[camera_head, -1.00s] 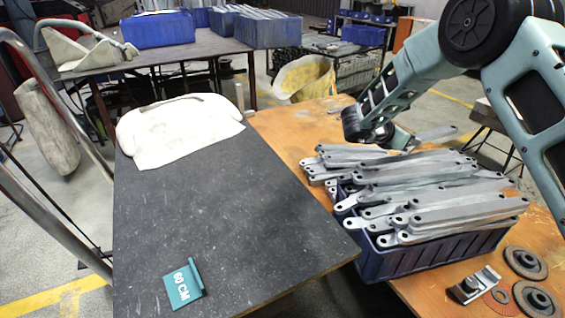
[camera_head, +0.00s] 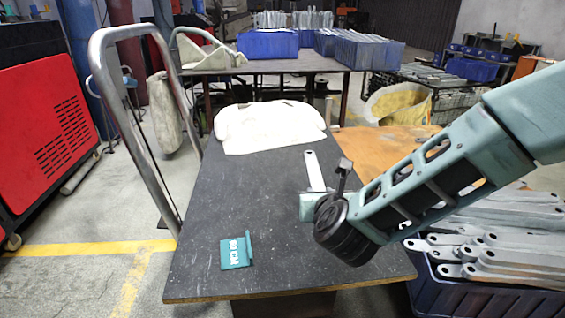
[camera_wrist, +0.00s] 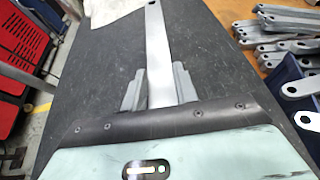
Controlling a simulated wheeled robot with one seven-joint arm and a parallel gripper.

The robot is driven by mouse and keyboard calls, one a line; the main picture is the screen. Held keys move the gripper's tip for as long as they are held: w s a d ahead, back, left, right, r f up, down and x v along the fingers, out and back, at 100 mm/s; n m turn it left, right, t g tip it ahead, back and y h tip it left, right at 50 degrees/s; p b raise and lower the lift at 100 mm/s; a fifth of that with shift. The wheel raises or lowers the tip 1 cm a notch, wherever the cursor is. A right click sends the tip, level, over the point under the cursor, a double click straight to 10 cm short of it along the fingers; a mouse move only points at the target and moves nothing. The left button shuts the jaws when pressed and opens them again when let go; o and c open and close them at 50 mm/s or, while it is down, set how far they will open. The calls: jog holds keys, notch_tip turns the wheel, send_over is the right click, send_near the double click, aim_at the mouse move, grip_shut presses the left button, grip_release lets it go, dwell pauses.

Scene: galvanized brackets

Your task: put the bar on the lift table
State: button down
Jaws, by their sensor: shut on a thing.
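My gripper (camera_wrist: 158,88) is shut on a flat grey metal bar (camera_wrist: 155,38) with a hole at its far end. The bar also shows in the head view (camera_head: 314,170), pointing away toward the back of the dark lift table (camera_head: 270,200). In the head view, my gripper (camera_head: 318,192) is over the right half of the table top, and my wrist hides the bar's near end. I cannot tell whether the bar touches the table top.
A white cloth bundle (camera_head: 268,125) lies at the table's far end. A teal "60 CM" marker (camera_head: 237,251) stands near the front left. A blue crate (camera_head: 480,298) heaped with bars is at right. A metal handle frame (camera_head: 140,110) rises at left. The table's middle is clear.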

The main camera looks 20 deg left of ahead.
aim_at(309, 239)
jog(key=shift+n+y, duration=0.4)
jog(key=shift+y, duration=0.1)
jog(key=f, duration=0.3)
jog(key=s+a+f+b, duration=0.1)
jog(key=f, duration=0.2)
jog(key=s+f+b, duration=0.1)
jog(key=f, duration=0.2)
jog(key=shift+s+a+f, duration=0.1)
jog(key=shift+a+f, duration=0.05)
jog(key=shift+f, duration=0.25)
jog(key=shift+f+b, duration=0.15)
jog(key=shift+b, duration=0.15)
jog(key=c, duration=1.1)
grip_release()
jog(key=shift+g, duration=0.3)
